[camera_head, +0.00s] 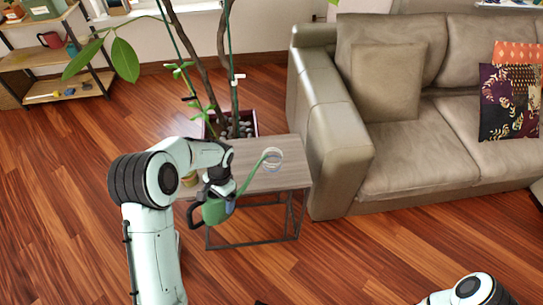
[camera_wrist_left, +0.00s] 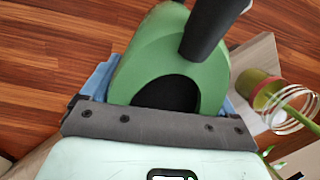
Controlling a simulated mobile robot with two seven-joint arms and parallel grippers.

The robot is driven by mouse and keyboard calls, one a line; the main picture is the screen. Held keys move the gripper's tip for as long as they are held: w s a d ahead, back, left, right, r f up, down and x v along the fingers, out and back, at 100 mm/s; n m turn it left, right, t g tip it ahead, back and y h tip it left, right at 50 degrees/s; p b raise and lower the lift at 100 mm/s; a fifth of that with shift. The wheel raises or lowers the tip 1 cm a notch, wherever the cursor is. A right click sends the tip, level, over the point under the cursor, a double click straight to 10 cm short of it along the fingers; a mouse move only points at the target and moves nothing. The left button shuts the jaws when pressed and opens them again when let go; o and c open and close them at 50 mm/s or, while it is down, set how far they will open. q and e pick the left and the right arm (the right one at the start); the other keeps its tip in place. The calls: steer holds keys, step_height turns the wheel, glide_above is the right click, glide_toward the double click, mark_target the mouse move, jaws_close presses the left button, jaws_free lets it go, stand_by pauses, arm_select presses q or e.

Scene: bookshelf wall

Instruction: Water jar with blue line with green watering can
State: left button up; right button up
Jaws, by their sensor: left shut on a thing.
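The green watering can (camera_head: 214,212) is held by my left gripper (camera_head: 222,196) beside the small table's front edge. The can body (camera_wrist_left: 205,75) and its black handle (camera_wrist_left: 207,28) fill the middle of the left wrist view. Its thin green spout (camera_head: 252,177) reaches up and right over the tabletop. The spout tip is at a clear round jar (camera_head: 273,158) with pale rings, also in the left wrist view (camera_wrist_left: 292,122); I cannot make out a blue line. An olive jar with a reddish band (camera_wrist_left: 258,88) stands near it; my arm partly hides it in the head view.
The small grey-topped table (camera_head: 287,178) has a dark metal frame. A potted plant (camera_head: 235,128) with tall stems stands behind it. A beige sofa (camera_head: 385,130) closes off the right. Shelves (camera_head: 45,57) are at the back left. The front wooden floor is open.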

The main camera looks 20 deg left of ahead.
arm_select(q)
steer(key=shift+r, duration=0.15)
arm_select(e)
steer(key=shift+r, duration=0.15)
arm_select(q)
steer(key=shift+r+g+p, duration=0.3)
steer(key=shift+r+p, duration=0.35)
steer(key=shift+p, duration=0.35)
arm_select(e)
steer(key=shift+w+r, duration=0.25)
steer(key=shift+r, duration=0.25)
steer(key=shift+w+r, duration=0.25)
steer(key=shift+r, duration=0.25)
arm_select(q)
steer(key=shift+r+g+p, duration=0.3)
steer(key=shift+r+p, duration=0.15)
steer(key=shift+p, duration=0.1)
arm_select(e)
steer(key=shift+w+r, duration=0.35)
steer(key=shift+r, duration=0.3)
arm_select(q)
steer(key=shift+r, duration=0.1)
arm_select(e)
steer(key=shift+r, duration=0.1)
arm_select(q)
steer(key=shift+r, duration=0.1)
arm_select(e)
steer(key=shift+w+r, duration=0.15)
steer(key=shift+r, duration=0.05)
